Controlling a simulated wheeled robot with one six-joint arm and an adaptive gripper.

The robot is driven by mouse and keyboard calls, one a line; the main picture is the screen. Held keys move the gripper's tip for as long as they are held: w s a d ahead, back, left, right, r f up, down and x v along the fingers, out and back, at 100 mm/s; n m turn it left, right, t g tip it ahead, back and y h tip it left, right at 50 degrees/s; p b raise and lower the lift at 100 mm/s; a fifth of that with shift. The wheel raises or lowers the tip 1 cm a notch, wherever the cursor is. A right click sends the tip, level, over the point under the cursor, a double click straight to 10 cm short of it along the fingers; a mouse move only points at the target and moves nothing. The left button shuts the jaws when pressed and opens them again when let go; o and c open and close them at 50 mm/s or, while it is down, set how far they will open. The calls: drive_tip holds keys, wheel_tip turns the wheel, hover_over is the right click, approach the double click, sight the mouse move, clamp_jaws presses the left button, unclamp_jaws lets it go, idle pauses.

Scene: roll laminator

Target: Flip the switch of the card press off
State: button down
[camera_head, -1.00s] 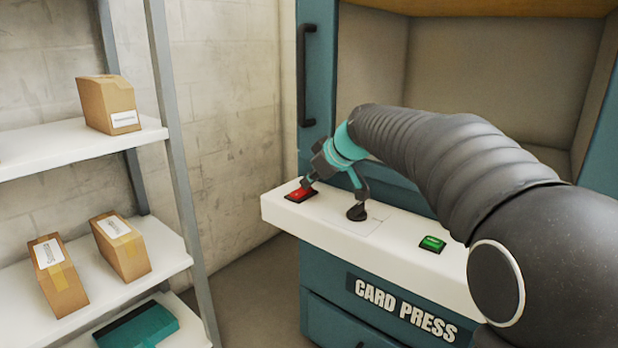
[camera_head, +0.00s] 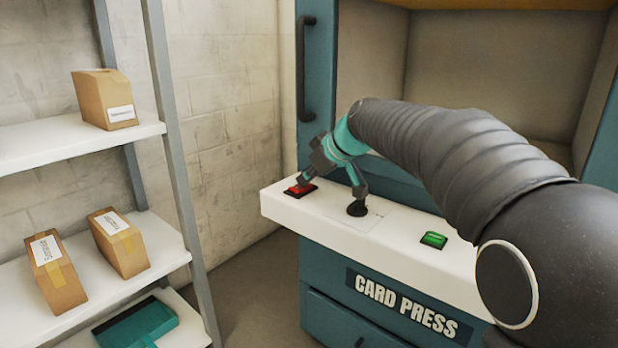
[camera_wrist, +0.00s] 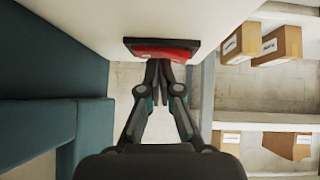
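The card press (camera_head: 400,300) is a teal cabinet with a white control ledge (camera_head: 395,245). A red switch (camera_head: 299,191) in a black frame sits at the ledge's left end. A green switch (camera_head: 433,240) sits further right. A black knob-like part (camera_head: 357,209) stands between them, close beside my arm. My gripper (camera_head: 308,179) reaches down to the red switch. In the wrist view, my gripper's fingertips (camera_wrist: 158,68) are together with nothing seen between them. They are at the edge of the red switch (camera_wrist: 160,52) and appear to touch it. The exact contact is hidden.
The press's open bay (camera_head: 460,70) is behind my arm. A black handle (camera_head: 301,70) is on the teal door frame.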

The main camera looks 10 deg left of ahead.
drive_tip(key=shift+s+r, duration=0.1)
idle(0.3)
drive_tip(key=shift+r+p, duration=0.35)
drive_tip(key=r, duration=0.1)
drive_tip(key=r+p, duration=0.2)
drive_tip(key=r, duration=0.1)
drive_tip(key=shift+d, duration=0.35)
drive_tip(key=w+v, duration=0.1)
drive_tip(key=v, duration=0.8)
drive_tip(key=shift+d, duration=0.35)
drive_tip(key=shift+f, duration=0.1)
drive_tip(key=s+d+f+m+h+p, duration=0.1)
drive_tip(key=s+d+f+m, duration=0.3)
drive_tip(key=s, duration=0.6)
drive_tip(key=s+d+f+m+h+p, duration=0.2)
drive_tip(key=s+d+f, duration=0.5)
drive_tip(key=s, duration=0.4)
drive_tip(key=s+d+f+m+h+p, duration=0.1)
drive_tip(key=s+d+f+m+h, duration=0.3)
drive_tip(key=s, duration=0.7)
drive_tip(key=d+f+m, duration=0.2)
drive_tip(key=d, duration=0.1)
drive_tip(key=shift+d, duration=0.25)
